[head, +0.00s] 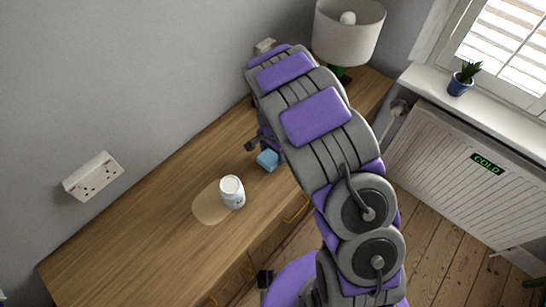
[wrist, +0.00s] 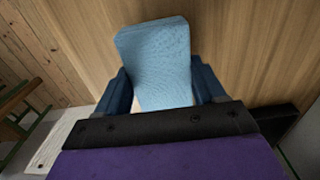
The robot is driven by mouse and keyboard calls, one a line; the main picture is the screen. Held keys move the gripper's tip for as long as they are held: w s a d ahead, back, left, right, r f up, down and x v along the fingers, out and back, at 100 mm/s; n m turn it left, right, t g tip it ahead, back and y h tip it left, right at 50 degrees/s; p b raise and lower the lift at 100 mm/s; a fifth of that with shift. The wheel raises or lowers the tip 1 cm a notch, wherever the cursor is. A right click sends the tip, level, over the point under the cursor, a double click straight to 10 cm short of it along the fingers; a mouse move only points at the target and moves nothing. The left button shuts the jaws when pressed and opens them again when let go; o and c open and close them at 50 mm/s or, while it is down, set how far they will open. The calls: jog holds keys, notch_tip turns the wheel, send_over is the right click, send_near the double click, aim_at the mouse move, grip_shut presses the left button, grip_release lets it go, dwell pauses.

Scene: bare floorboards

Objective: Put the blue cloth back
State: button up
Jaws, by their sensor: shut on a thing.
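The blue cloth (wrist: 155,55) is a light blue folded pad between the fingers of my gripper (wrist: 163,88) in the wrist view. My gripper is shut on it. In the head view the cloth (head: 268,159) shows as a small blue patch at my gripper (head: 258,146), over the wooden cabinet top (head: 130,238). My arm hides part of it. I cannot tell whether the cloth touches the wood.
A white tub (head: 232,192) stands at the edge of a pale round patch (head: 207,206) on the cabinet. A lamp (head: 347,32) stands at the far end. A radiator (head: 450,180) and a sill with a potted plant (head: 461,80) are at right. The near-left cabinet top is clear.

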aim_at(273, 153)
notch_tip(273, 153, down, 3)
jog(key=shift+f+b, duration=0.1)
jog(key=shift+b, duration=0.3)
jog(key=o, duration=1.2)
jog(key=shift+r, duration=0.2)
